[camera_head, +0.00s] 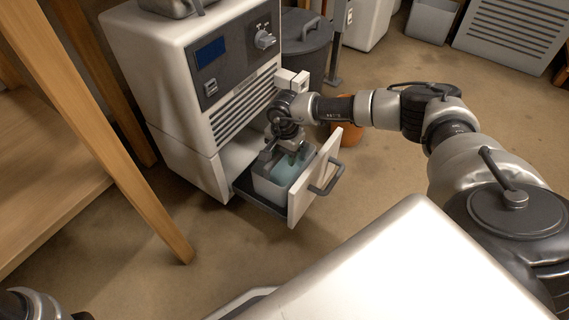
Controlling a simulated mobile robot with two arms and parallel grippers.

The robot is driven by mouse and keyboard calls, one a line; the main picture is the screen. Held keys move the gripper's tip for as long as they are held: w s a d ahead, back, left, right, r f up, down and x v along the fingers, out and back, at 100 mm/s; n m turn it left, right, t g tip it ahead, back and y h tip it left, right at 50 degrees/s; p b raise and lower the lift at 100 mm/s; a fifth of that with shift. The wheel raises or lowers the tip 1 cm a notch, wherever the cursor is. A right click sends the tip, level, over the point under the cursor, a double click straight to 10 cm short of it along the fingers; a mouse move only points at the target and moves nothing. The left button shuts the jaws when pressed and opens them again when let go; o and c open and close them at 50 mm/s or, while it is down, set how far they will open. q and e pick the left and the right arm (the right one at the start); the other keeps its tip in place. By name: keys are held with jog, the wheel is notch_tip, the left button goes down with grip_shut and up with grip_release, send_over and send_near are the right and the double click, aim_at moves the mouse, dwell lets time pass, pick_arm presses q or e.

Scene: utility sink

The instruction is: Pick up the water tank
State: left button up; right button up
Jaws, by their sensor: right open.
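The water tank (268,185) is a grey, open-topped box with light blue water in it. It sits in the pulled-out drawer (301,196) at the bottom of a white machine (165,75). My right gripper (282,158) points down at the tank's top, over its back part. Its fingers are open and look to be at or just inside the rim; I cannot tell whether they touch it. The gripper and wrist hide part of the tank's back edge. At the bottom left corner a piece of my left arm shows, but its gripper fingers are not visible.
The drawer front has a dark handle (326,178). A wooden frame (120,140) stands close on the left. A dark lidded bin (305,45) and an orange pot (350,132) are behind my right arm. The floor in front of the drawer is clear.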

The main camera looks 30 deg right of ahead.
grip_shut()
jog(key=shift+r, duration=0.1)
dwell(1.2)
